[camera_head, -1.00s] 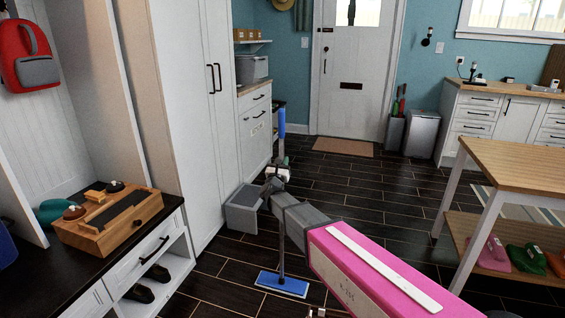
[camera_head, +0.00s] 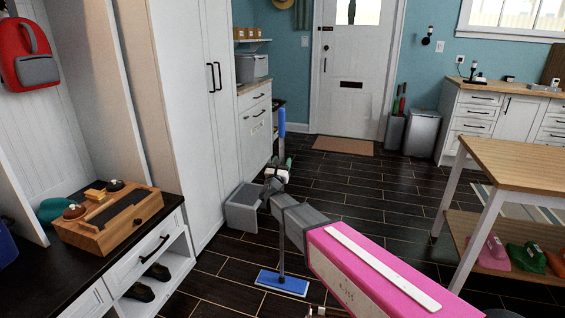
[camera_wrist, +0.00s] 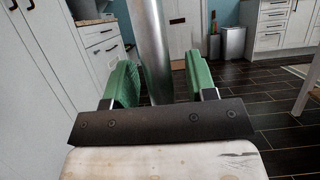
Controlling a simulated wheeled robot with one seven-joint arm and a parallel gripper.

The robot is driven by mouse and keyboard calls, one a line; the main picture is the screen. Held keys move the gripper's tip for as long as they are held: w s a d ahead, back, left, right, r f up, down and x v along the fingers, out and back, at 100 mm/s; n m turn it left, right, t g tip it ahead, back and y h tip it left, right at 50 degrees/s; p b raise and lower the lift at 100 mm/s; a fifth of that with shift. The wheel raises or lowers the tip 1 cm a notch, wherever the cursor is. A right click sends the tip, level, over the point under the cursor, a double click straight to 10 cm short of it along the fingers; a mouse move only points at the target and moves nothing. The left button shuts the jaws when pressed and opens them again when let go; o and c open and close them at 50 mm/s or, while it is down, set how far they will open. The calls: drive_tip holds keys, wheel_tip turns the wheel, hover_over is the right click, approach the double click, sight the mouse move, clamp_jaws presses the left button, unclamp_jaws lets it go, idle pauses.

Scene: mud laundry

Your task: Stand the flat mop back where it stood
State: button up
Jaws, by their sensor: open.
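The flat mop stands upright on the dark floor, with its blue flat head (camera_head: 282,283) down and its blue grip (camera_head: 282,122) at the top. In the wrist view its grey pole (camera_wrist: 151,45) rises between the two green finger pads of my gripper (camera_wrist: 158,85). The pads stand apart, with a visible gap on the right side of the pole; contact on the left is hard to tell. In the head view my gripper (camera_head: 284,166) is at the pole below the blue grip, partly hidden by my own wrist. My gripper is open.
A tall white cabinet (camera_head: 190,110) stands left of the mop, with white drawers (camera_head: 254,130) behind it. A wooden-topped table (camera_head: 520,170) is at the right. The dark floor (camera_head: 375,205) between is clear. A doormat (camera_head: 344,146) lies before the white door (camera_head: 355,75).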

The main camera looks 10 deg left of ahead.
drive_tip(key=v, duration=1)
drive_tip(key=w+d+f+n+g+y, duration=0.1)
drive_tip(key=d+f+n+g+y, duration=0.3)
drive_tip(key=d+n, duration=0.65)
drive_tip(key=w+d+f+n+g+y, duration=0.2)
drive_tip(key=d+f+n+g, duration=0.5)
drive_tip(key=n, duration=0.6)
drive_tip(key=s+d+f+n+g+h, duration=0.1)
drive_tip(key=s+d+f+n+g, duration=0.1)
drive_tip(key=s+d, duration=0.4)
drive_tip(key=s+d+f+n+g+h, duration=0.2)
drive_tip(key=s+d+n+g, duration=0.3)
drive_tip(key=d, duration=0.7)
drive_tip(key=s+d+f+n+g+h, duration=0.1)
drive_tip(key=s+d+f+n+g, duration=0.1)
drive_tip(key=s+d+n+g, duration=0.2)
drive_tip(key=s+d+n, duration=0.2)
drive_tip(key=s+d, duration=0.2)
drive_tip(key=d, duration=0.1)
drive_tip(key=shift+d, duration=0.25)
